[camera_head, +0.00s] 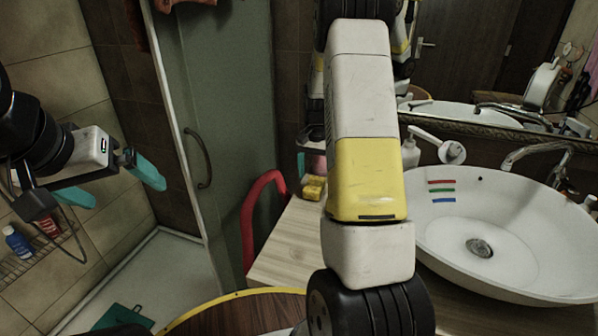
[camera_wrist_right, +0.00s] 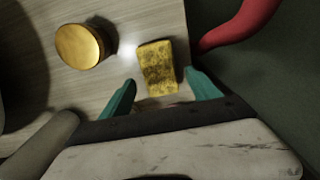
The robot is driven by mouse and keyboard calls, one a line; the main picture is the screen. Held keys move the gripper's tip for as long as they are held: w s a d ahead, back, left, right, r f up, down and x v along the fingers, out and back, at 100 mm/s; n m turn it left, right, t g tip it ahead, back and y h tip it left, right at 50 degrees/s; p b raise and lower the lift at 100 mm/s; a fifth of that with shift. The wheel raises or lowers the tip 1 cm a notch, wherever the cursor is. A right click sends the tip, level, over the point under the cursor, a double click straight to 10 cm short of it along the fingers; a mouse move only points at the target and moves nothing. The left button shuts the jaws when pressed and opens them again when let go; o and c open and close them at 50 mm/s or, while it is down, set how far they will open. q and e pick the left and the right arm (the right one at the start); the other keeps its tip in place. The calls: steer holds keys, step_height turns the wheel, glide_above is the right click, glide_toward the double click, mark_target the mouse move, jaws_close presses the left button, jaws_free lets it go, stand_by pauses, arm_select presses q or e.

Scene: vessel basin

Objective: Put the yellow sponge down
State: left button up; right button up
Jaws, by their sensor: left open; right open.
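The yellow sponge (camera_wrist_right: 157,66) lies on the pale wooden counter (camera_wrist_right: 125,18) in the right wrist view. It is mottled with dark patches. My right gripper (camera_wrist_right: 162,86) is open, with its teal fingers on either side of the sponge's near end. I cannot tell whether the fingers touch it. My left gripper (camera_head: 117,183) is open and empty in the air at the left.
A round gold-topped object (camera_wrist_right: 80,46) stands left of the sponge. A red curved bar (camera_head: 252,215) runs along the counter's left side. A white basin (camera_head: 510,250) with a tap is at the right. A glass door (camera_head: 225,110) and shower area are at the left.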

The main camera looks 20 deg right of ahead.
mark_target(314, 183)
step_height(314, 183, up, 8)
steer(key=s+a+r+n+t+y, duration=0.1)
steer(key=s+a+r+n+t, duration=0.1)
steer(key=s+a+r, duration=0.35)
steer(key=s+a+r+n+t, duration=0.1)
steer(key=s+a+r, duration=0.2)
steer(key=s+r, duration=0.4)
steer(key=s+a+r+n+t, duration=0.1)
steer(key=s+a+n, duration=0.1)
steer(key=s, duration=0.5)
steer(key=s+a+r+n+t+y, duration=0.1)
steer(key=s+a+r+n+t, duration=0.1)
steer(key=s, duration=0.5)
steer(key=shift+s+a+r+n, duration=0.25)
steer(key=shift+a+n, duration=0.25)
steer(key=shift+a, duration=0.65)
